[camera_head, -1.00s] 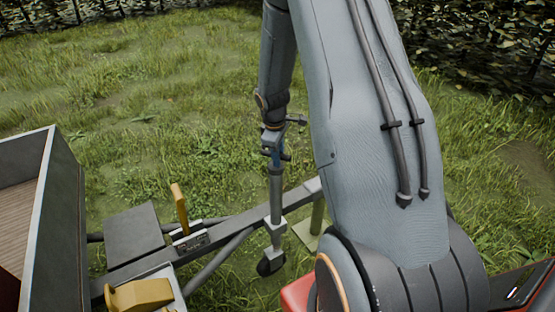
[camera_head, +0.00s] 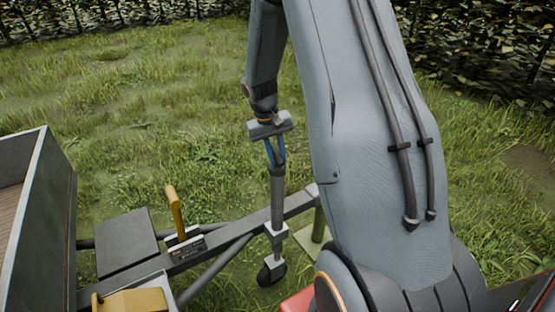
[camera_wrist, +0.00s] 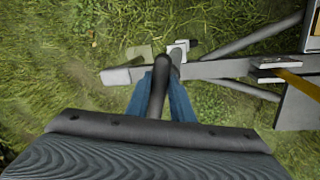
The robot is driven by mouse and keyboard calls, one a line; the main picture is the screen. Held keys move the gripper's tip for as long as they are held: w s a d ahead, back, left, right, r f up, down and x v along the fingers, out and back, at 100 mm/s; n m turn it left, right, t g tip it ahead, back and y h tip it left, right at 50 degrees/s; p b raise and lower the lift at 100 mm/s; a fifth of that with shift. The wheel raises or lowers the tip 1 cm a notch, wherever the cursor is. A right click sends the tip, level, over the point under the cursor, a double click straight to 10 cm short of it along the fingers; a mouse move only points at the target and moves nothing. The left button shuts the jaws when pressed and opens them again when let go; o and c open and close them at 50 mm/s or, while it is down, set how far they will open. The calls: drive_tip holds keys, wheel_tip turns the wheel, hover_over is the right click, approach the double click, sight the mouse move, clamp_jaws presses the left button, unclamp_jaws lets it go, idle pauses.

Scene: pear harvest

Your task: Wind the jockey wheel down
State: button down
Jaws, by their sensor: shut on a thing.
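The jockey wheel's upright tube (camera_head: 277,198) is clamped to the grey drawbar in the head view. Its small dark wheel (camera_head: 271,274) hangs beneath, and I cannot tell whether it touches the grass. My gripper (camera_head: 275,160) points down over the top of the tube, its blue fingers shut on the handle. In the wrist view the dark handle (camera_wrist: 159,88) lies between the blue fingers (camera_wrist: 160,106), which hide part of it. The tube's lower parts are mostly hidden in the wrist view.
The drawbar (camera_head: 230,232) runs left to the trailer box (camera_head: 55,215). A yellow lever (camera_head: 176,212) stands on the drawbar, with a yellow block (camera_head: 135,301) nearer. A greenish post (camera_head: 319,226) on a plate stands by the drawbar's tip. Open grass lies behind, up to a hedge.

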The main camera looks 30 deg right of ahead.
drive_tip(key=m, duration=0.3)
drive_tip(key=shift+w+a+m+g+b, duration=0.1)
drive_tip(key=shift+w+m+g+b, duration=0.05)
drive_tip(key=shift+m+g+b, duration=0.2)
drive_tip(key=m, duration=0.3)
drive_tip(key=shift+w+a+m+g+y, duration=0.1)
drive_tip(key=shift+m+g+y, duration=0.15)
drive_tip(key=shift+m+y, duration=0.15)
drive_tip(key=m, duration=0.3)
drive_tip(key=shift+w+m+y, duration=0.15)
drive_tip(key=shift+m+y, duration=0.1)
drive_tip(key=shift+y, duration=0.05)
drive_tip(key=shift+w+a+m+y, duration=0.15)
drive_tip(key=shift+m+y, duration=0.25)
drive_tip(key=shift+m, duration=1.4)
drive_tip(key=c, duration=1.6)
unclamp_jaws()
drive_tip(key=shift+o, duration=0.2)
drive_tip(key=shift+r, duration=0.15)
